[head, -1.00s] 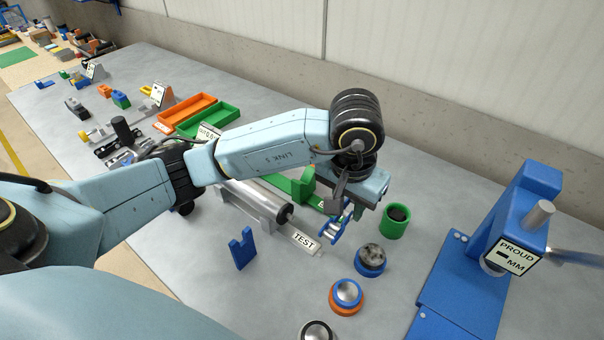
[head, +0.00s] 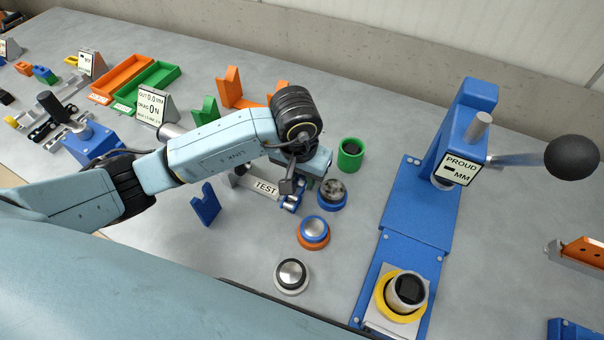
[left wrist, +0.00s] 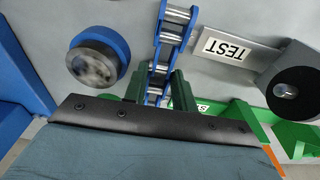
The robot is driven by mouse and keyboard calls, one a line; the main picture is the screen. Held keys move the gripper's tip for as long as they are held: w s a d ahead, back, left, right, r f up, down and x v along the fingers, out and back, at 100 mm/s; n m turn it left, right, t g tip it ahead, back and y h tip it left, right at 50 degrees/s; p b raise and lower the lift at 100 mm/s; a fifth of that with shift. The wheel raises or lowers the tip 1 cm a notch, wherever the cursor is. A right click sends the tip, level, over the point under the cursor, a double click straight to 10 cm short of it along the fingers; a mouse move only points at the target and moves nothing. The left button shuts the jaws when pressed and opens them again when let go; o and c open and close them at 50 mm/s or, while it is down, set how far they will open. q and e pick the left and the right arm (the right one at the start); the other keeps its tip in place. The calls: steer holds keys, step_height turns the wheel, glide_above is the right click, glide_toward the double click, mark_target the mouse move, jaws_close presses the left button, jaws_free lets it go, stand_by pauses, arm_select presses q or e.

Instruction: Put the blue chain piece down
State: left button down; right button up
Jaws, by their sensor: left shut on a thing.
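My left gripper (head: 290,186) is over the middle of the bench, pointing down, beside the "TEST" plate (head: 265,188). It is shut on the blue chain piece (head: 292,203), which has blue side links and shiny rollers. In the left wrist view the chain piece (left wrist: 168,42) runs between the dark green fingers (left wrist: 158,88) and sticks out beyond them, with the "TEST" plate to its right. Part of the chain is hidden by the fingers and the wrist plate. I cannot tell whether its lower end touches the bench. My right gripper is not in view.
A blue-rimmed round part (head: 332,193) is close right of the gripper, with a green cup (head: 350,154) behind. An orange and blue ring (head: 313,233) stands in front. A blue notched stand (head: 206,205) is left. A blue press (head: 430,200) is at right. Bare bench lies between stand and rings.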

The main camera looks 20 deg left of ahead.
arm_select(q)
steer(key=shift+f, duration=0.2)
steer(key=c, duration=1.1)
jaws_free()
steer(key=shift+r, duration=0.15)
